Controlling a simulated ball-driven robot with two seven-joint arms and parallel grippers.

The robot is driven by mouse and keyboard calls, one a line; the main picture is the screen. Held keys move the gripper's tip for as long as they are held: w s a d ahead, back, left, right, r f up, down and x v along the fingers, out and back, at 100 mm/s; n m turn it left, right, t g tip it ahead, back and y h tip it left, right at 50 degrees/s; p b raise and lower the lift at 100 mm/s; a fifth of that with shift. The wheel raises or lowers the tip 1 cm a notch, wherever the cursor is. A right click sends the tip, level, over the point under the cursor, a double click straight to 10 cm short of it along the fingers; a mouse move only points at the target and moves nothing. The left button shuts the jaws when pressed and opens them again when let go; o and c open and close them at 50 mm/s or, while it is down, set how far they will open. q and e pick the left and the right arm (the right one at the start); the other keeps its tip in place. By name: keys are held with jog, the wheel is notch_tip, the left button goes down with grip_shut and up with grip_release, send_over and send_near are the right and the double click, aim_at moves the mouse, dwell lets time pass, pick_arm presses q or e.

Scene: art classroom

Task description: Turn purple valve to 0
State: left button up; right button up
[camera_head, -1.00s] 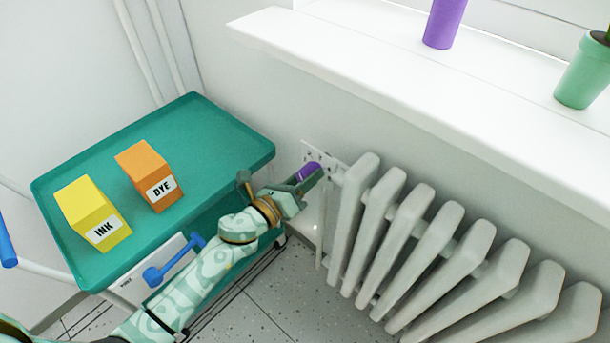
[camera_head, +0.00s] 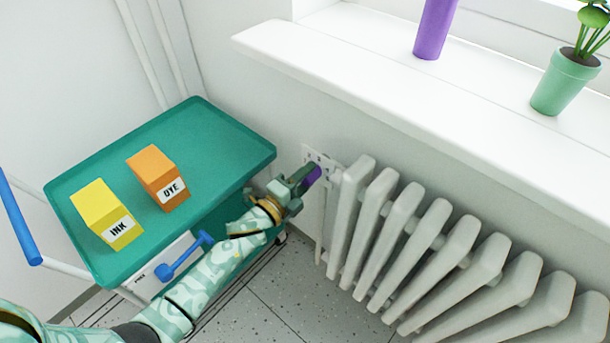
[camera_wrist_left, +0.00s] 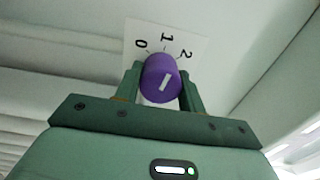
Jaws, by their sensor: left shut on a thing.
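The purple valve (camera_head: 314,176) is a round knob beside the left end of the radiator, in front of a white dial plate (camera_head: 318,158). My right gripper is not in view.
The white radiator (camera_head: 430,235) stands right of the valve. The white windowsill (camera_head: 440,105) juts out above, with a purple cylinder (camera_head: 433,28) and a potted plant (camera_head: 563,82). A teal cart (camera_head: 220,135) at left holds yellow INK (camera_head: 98,210) and orange DYE (camera_head: 155,175) boxes.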

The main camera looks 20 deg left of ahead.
pick_arm(q)
jog(key=shift+r+n+p, duration=0.1)
jog(key=shift+n+p, duration=0.25)
jog(key=shift+n, duration=0.65)
jog(key=shift+n+p, duration=0.4)
jog(key=shift+n, duration=0.5)
jog(key=n+p, duration=0.1)
jog(key=n, duration=0.2)
jog(key=shift+n, duration=0.3)
jog(key=shift+a+n+p, duration=0.1)
jog(key=shift+n+p, duration=0.25)
jog(key=shift+n, duration=0.85)
jog(key=shift+n+p, duration=0.4)
jog(key=shift+n, duration=0.7)
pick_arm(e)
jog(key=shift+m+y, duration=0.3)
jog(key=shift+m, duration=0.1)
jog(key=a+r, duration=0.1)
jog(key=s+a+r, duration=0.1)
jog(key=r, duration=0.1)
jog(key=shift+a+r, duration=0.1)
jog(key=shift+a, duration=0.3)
pick_arm(q)
jog(key=shift+s+f, duration=0.1)
jog(key=shift+f, duration=0.1)
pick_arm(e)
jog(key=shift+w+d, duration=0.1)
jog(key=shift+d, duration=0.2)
